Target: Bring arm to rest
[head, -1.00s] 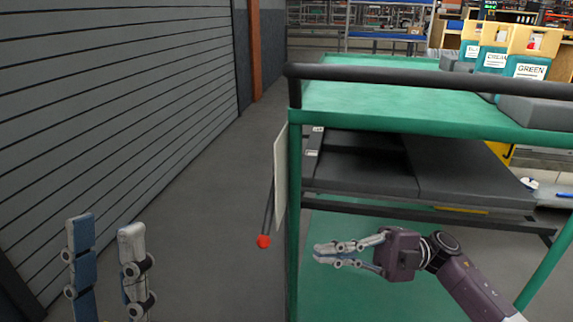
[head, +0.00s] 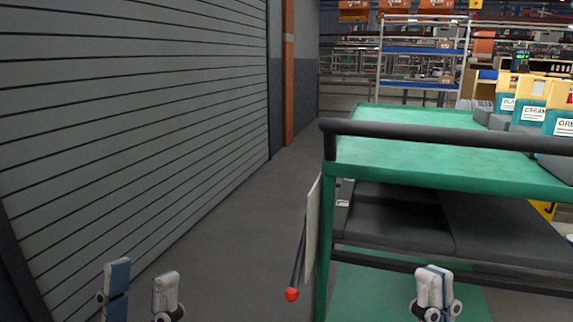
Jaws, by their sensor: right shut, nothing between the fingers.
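My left gripper (head: 141,292) is at the bottom left, pointing up, its two fingers clearly apart with nothing between them. My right gripper (head: 433,285) is at the bottom right, pointing up, its fingers together and empty. It shows in front of the lower part of the green-framed cart. Only the finger ends of both grippers show; the rest of both arms is below the picture's edge.
The green cart (head: 430,177) with a dark rail (head: 440,133) fills the right side. A rod with a red tip (head: 291,294) hangs at its left post. A grey slatted shutter (head: 130,120) stands at left. Bare floor (head: 240,230) lies between them. Labelled bins (head: 530,108) stand at the back right.

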